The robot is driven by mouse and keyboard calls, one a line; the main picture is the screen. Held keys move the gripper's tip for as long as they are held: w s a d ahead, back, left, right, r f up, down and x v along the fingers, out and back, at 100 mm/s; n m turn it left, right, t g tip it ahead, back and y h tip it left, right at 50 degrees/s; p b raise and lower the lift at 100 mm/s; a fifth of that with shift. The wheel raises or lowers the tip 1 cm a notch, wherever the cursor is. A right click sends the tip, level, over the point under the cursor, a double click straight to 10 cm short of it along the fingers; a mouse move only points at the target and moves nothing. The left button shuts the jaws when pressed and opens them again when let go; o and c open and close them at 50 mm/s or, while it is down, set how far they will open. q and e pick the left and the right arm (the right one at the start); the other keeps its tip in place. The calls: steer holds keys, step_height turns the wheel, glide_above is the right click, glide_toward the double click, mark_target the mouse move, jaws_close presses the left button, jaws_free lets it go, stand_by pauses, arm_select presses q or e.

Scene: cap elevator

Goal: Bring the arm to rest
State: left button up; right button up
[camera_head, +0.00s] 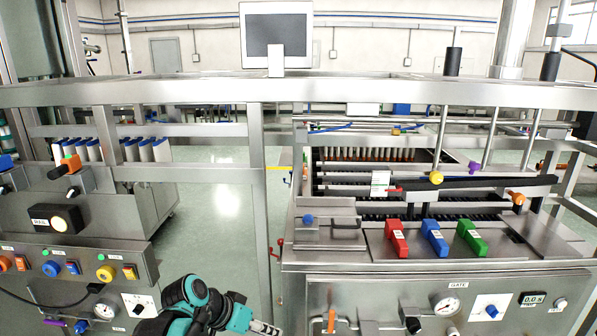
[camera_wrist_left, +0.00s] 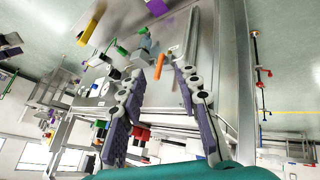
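My left arm, teal and dark grey, comes in at the bottom of the head view. Its gripper (camera_head: 266,328) is low in front of the machine, left of the control panel, partly cut off by the frame's bottom edge. In the left wrist view the two fingers of the left gripper (camera_wrist_left: 157,74) stand apart with nothing between them that I can see held. An orange handle (camera_wrist_left: 159,66) shows beyond the fingertips there; in the head view this orange handle (camera_head: 331,320) is to the right of the gripper, apart from it. My right gripper is not in view.
The steel control panel (camera_head: 380,292) with gauge and knobs is close to the right. Red (camera_head: 396,239), blue (camera_head: 434,238) and green (camera_head: 471,236) blocks stand on the machine top. A steel post (camera_head: 260,200) rises behind the arm. Another panel (camera_head: 75,262) with buttons is left.

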arm_select(q)
steer(key=s+a+f+n+t+y, duration=0.1)
steer(key=s+a+n+y, duration=0.1)
steer(key=s+a, duration=0.3)
steer(key=s+a+f+n+t+y, duration=0.2)
steer(key=s+a+y, duration=0.2)
steer(key=s, duration=0.7)
steer(key=shift+a+n, duration=0.4)
steer(key=shift+a, duration=0.1)
steer(key=shift+s+f, duration=0.1)
steer(key=shift+f, duration=0.05)
stand_by(0.4)
steer(key=shift+d, duration=0.1)
